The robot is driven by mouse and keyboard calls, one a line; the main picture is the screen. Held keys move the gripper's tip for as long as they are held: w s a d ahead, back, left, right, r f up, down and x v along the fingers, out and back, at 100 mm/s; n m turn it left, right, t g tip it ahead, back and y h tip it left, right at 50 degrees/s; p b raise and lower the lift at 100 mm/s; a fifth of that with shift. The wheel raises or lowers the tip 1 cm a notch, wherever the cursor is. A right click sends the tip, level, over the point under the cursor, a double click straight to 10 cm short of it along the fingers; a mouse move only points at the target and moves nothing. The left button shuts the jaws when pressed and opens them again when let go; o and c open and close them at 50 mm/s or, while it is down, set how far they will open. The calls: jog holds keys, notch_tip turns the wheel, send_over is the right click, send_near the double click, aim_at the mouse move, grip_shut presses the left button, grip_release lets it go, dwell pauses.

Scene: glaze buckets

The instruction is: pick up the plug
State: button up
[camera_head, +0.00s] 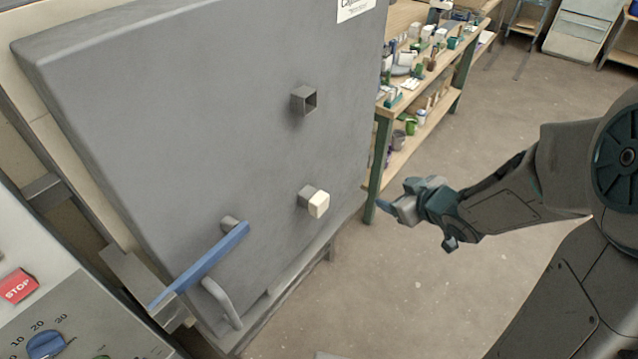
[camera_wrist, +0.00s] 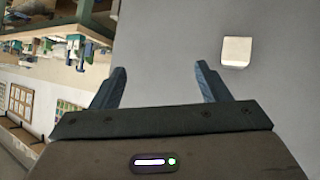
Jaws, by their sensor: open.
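The plug, a small cream-white block (camera_head: 319,204), sits in the lower of two square grey sockets on the front of a large grey door. It also shows in the wrist view (camera_wrist: 236,52), up and to the right of my fingers. My gripper (camera_head: 388,205) is to the right of the plug in the head view, apart from it, with free air between. In the wrist view my two blue-grey fingers (camera_wrist: 162,85) are spread apart with nothing between them.
The grey door (camera_head: 190,120) has an empty upper socket (camera_head: 304,100), a blue lever (camera_head: 205,262) and a grey handle (camera_head: 223,303). A control panel with a red stop button (camera_head: 18,286) is at lower left. A wooden shelf (camera_head: 383,120) with several small items stands behind. Open floor lies to the right.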

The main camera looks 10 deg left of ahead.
aim_at(313, 201)
jog(key=a+f+n+g+y, duration=0.1)
jog(key=a+f+y, duration=0.1)
jog(key=a, duration=0.2)
jog(key=s+a+f+n+g+y+b, duration=0.1)
jog(key=a+f+y, duration=0.1)
jog(key=a, duration=0.3)
jog(key=s+a+f+n+g+y, duration=0.1)
jog(key=a+f+y, duration=0.1)
jog(key=a, duration=0.3)
jog(key=shift+s+a+f+g, duration=0.1)
jog(key=shift+s+f+g, duration=0.2)
jog(key=shift+g, duration=0.1)
jog(key=shift+w+x, duration=0.25)
jog(key=shift+x, duration=1.3)
jog(key=shift+w+x, duration=0.25)
jog(key=shift+x, duration=1.35)
jog(key=shift+r, duration=0.25)
jog(key=c, duration=1.1)
